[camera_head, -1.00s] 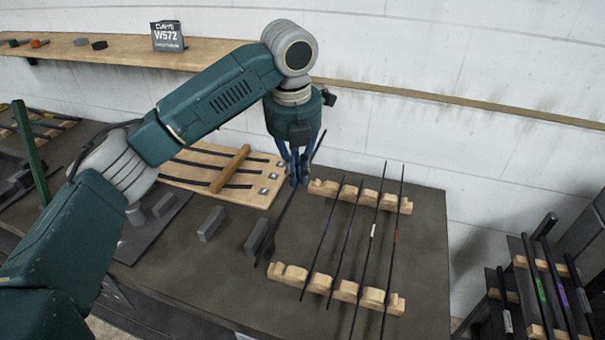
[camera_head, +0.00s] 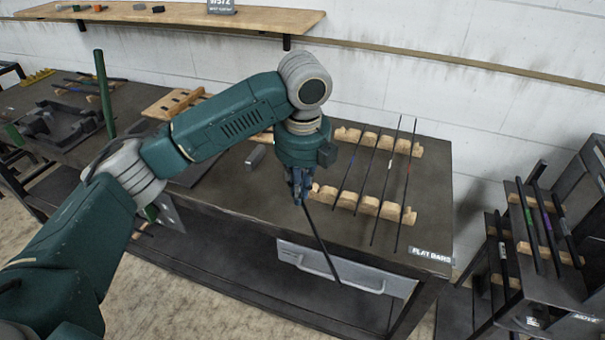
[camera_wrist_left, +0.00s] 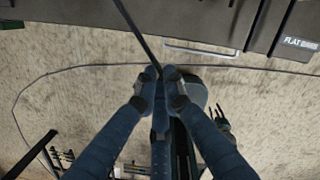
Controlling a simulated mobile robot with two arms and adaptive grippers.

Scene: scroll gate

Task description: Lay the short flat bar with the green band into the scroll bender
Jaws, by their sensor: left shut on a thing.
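My left gripper (camera_head: 301,198) is shut on a thin dark flat bar (camera_head: 322,246). The bar slants down from the fingers, past the bench's front edge, in front of the drawer. In the left wrist view the bar (camera_wrist_left: 135,27) runs from the fingertips (camera_wrist_left: 160,76) to the top edge. No green band shows on its visible part; the fingers cover some of it. A dark fixture (camera_head: 62,124) with raised blocks lies on the bench at the left, near a green post (camera_head: 103,92); I cannot tell for sure whether it is the scroll bender.
A notched wooden rack (camera_head: 363,203) holds several thin bars with coloured bands on the bench. A drawer (camera_head: 343,270) with a handle is below. A dark stand (camera_head: 545,245) with banded bars is at the right. A wooden shelf (camera_head: 180,13) runs along the wall.

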